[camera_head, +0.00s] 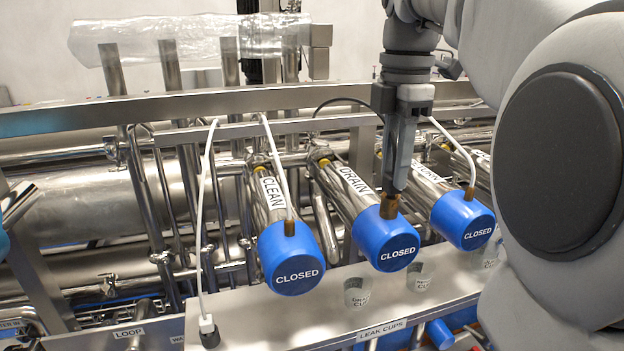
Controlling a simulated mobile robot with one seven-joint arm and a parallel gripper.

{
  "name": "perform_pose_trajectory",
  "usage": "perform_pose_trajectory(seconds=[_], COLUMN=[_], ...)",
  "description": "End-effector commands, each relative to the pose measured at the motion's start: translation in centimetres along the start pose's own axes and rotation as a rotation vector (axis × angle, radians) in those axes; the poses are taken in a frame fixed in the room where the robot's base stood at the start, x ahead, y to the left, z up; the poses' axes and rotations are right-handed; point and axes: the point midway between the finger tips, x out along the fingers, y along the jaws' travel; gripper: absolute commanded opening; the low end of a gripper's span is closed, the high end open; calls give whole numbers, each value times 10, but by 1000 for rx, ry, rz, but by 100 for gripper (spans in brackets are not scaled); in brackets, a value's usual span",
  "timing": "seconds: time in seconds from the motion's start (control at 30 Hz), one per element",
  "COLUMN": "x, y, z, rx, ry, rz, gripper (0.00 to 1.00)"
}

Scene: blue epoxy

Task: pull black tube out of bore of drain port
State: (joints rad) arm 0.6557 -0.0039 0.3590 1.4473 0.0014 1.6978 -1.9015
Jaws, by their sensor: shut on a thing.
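The drain port is a steel pipe labelled DRAIN (352,184) that ends in a blue cap marked CLOSED (385,240). A brass fitting (389,206) stands on top of this cap. My gripper (397,189) points down right above the fitting, its fingers shut on the black tube. The black tube (342,100) shows as a thin arc left of my gripper. Its held end and the bore are hidden by the fingers, so I cannot tell how deep it sits.
Blue caps of the CLEAN port (291,258) and the right-hand port (464,219) stand on either side, each with a white tube in a brass fitting. A steel rail (230,102) runs behind. A steel shelf (290,315) with leak cups lies below.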

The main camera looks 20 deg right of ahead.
Motion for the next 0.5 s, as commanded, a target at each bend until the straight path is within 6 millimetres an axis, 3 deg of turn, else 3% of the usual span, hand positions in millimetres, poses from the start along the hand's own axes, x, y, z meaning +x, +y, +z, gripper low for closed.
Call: perform_pose_trajectory(seconds=[0.5], x=[-10], y=[0], z=[0], rx=[-1], ry=[0], rz=[0], gripper=[0])
